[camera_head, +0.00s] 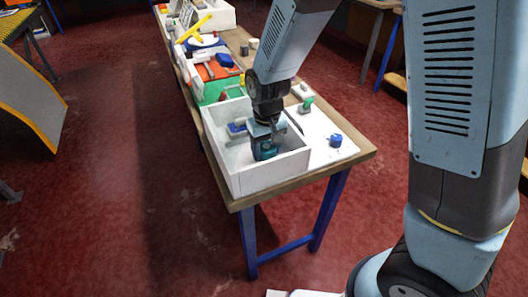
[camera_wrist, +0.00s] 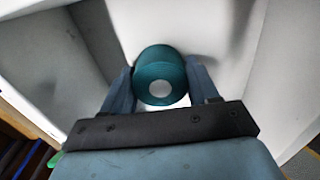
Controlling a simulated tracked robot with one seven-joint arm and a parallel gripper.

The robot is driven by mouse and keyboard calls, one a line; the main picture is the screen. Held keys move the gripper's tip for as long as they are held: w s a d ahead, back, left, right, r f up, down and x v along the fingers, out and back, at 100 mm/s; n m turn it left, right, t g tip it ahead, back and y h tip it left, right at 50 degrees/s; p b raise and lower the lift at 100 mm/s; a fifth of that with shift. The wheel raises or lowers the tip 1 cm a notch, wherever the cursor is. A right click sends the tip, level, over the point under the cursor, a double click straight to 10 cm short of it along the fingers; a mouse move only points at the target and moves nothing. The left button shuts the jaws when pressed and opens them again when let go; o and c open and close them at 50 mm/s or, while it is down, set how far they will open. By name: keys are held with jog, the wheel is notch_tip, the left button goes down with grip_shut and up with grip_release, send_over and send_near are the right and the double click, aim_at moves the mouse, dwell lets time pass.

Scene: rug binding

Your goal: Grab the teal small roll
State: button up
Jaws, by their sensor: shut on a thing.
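The teal small roll (camera_head: 267,151) is inside the white open box at the near end of the table. In the wrist view the teal roll (camera_wrist: 160,78) sits between the two fingers, its round end and pale core facing the camera. My gripper (camera_head: 266,143) reaches down into the box from above. In the wrist view my gripper (camera_wrist: 160,85) is shut on the teal roll, one finger at each side. I cannot tell whether the roll touches the box floor.
The white box (camera_head: 271,179) has upright walls close around my gripper. A blue item (camera_head: 237,128) lies in it at the left. A white board (camera_head: 318,143) to the right carries a blue roll (camera_head: 335,140) and a green item (camera_head: 306,105). A green and orange box (camera_head: 216,82) stands behind.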

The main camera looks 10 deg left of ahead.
jog(key=shift+c, duration=0.9)
